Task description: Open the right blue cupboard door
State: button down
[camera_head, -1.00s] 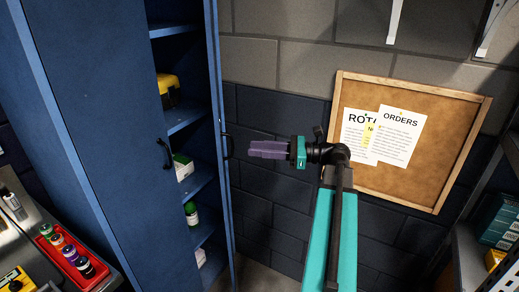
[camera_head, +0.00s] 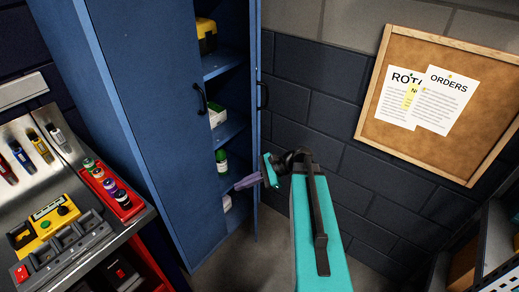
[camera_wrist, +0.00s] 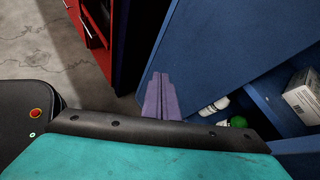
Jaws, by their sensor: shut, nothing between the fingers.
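The tall blue cupboard stands open on its right side. Its right door (camera_head: 258,150) is swung out and seen nearly edge-on, with a black handle (camera_head: 263,95) on its face. The left door (camera_head: 150,110) is shut, with its own black handle (camera_head: 200,99). My gripper (camera_head: 238,184) has shut purple fingers. It is low in front of the open right side, its tips by the lower shelves, well below both handles. In the wrist view the fingers (camera_wrist: 160,97) are together and empty, beside a blue panel (camera_wrist: 215,50). Whether they touch anything is unclear.
A workbench (camera_head: 90,150) with a red tray of small bottles stands left. A corkboard (camera_head: 440,100) hangs right. Shelving (camera_head: 495,240) stands at lower right.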

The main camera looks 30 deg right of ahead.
jog(key=s+a+f+n+g+h, duration=0.2)
jog(key=s+a+f+n+g, duration=0.15)
jog(key=s+a+f, duration=0.45)
jog(key=s+a+f+n+g+h, duration=0.1)
jog(key=s+a+f+n+g, duration=0.3)
jog(key=f, duration=0.7)
jog(key=s+f+n+g+h, duration=0.1)
jog(key=s+f+n+h, duration=0.2)
jog(key=s+f+n, duration=0.3)
jog(key=s+f+n+g+h, duration=0.2)
jog(key=s+f+n+h, duration=0.2)
jog(key=s+f+n, duration=0.3)
jog(key=s, duration=0.5)
jog(key=shift+d+f, duration=0.15)
